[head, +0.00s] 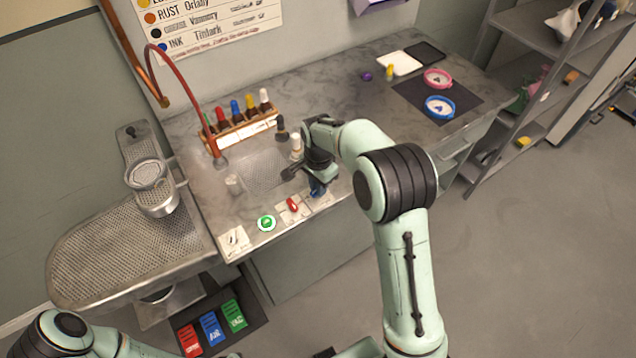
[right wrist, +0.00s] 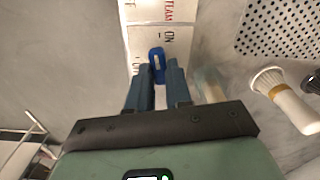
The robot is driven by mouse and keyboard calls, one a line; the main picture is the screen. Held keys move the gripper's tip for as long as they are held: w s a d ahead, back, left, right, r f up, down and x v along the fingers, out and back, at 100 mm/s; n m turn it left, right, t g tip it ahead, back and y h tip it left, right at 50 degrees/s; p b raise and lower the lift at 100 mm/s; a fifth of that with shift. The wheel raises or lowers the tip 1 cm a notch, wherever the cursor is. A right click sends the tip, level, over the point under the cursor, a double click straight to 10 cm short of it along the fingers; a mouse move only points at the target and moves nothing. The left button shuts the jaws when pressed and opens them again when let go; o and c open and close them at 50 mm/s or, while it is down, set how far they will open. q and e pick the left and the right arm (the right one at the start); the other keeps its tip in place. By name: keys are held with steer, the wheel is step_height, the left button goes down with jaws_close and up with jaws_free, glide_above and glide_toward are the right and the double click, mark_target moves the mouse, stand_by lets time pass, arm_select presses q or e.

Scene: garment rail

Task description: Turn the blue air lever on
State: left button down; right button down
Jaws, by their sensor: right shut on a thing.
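The blue air lever (head: 317,188) is on the front edge of the steel-grey counter, at the right end of a row of controls. In the right wrist view the blue lever (right wrist: 157,64) stands at the fingertips, over a pale plate (right wrist: 160,38) with lettering including "ON". My right gripper (right wrist: 158,80) is shut on the lever, with a finger on each side. In the head view the right gripper (head: 314,182) partly hides the lever. My left arm shows only at the bottom left; its gripper is out of view.
A rack of bottles (head: 240,124) is at the back. Colored pedals (head: 211,328) lie below.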

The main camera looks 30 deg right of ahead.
arm_select(q)
steer(key=shift+w+r, duration=0.25)
steer(key=shift+r, duration=0.05)
arm_select(e)
steer(key=shift+m, duration=1.1)
steer(key=c, duration=1)
jaws_free()
steer(key=shift+c, duration=0.2)
arm_select(q)
steer(key=shift+w+r+p, duration=0.8)
steer(key=shift+w+r, duration=0.05)
arm_select(e)
step_height(320, 180, up, 13)
steer(key=shift+r, duration=0.2)
